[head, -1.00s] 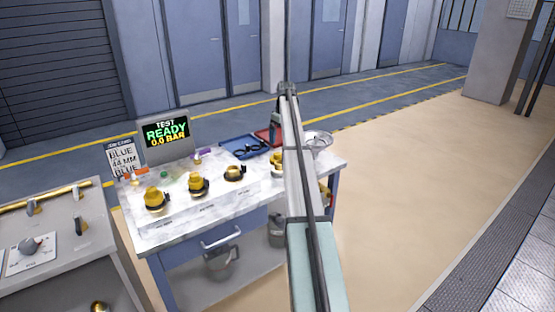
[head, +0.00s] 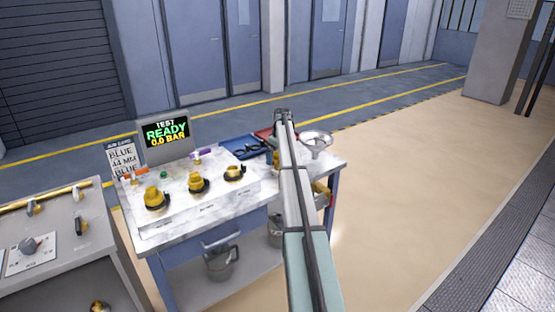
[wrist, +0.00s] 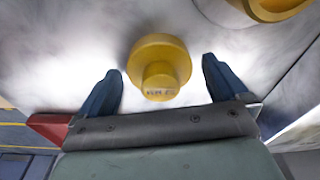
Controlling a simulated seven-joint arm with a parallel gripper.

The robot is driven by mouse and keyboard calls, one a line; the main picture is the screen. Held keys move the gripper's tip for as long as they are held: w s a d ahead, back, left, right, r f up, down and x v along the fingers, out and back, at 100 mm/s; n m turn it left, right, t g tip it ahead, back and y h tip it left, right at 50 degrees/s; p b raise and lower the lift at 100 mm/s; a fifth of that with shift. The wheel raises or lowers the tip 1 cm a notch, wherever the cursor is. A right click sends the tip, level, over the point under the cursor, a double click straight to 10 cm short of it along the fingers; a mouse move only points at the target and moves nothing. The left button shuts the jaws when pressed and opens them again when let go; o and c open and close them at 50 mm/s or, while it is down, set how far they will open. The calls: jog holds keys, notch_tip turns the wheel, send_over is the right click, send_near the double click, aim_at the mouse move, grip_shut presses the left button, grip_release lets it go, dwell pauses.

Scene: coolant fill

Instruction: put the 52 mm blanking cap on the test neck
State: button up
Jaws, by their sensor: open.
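In the wrist view, a yellow stepped round cap (wrist: 160,62) with small dark lettering, too blurred to read, lies between the blue fingers of my gripper (wrist: 162,66). The fingers are spread, with gaps to the cap on both sides. In the head view my arm hides the fingers and this cap. Three yellow fittings with dark bases, left (head: 154,198), middle (head: 198,183) and right (head: 234,173), stand in a row on the bench. I cannot tell which is the test neck.
Another yellow part (wrist: 270,6) shows at the wrist view's top right.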

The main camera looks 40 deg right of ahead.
aim_at(275, 153)
jog(key=shift+f, duration=0.1)
jog(key=shift+c, duration=0.4)
jog(key=c, duration=0.9)
jog(key=shift+r, duration=0.4)
jog(key=r, duration=0.8)
jog(key=shift+w+a+r, duration=0.3)
jog(key=shift+a, duration=0.1)
jog(key=a+r+n, duration=0.1)
jog(key=a+r, duration=0.3)
jog(key=a, duration=0.7)
jog(key=a+r+n, duration=0.1)
jog(key=a+r, duration=0.3)
jog(key=a, duration=0.6)
jog(key=shift+m, duration=0.9)
jog(key=s+a, duration=0.1)
jog(key=s, duration=0.1)
jog(key=s+a, duration=0.1)
jog(key=s, duration=0.2)
jog(key=s+a, duration=0.2)
jog(key=shift+s+f, duration=0.25)
jog(key=shift+s, duration=0.05)
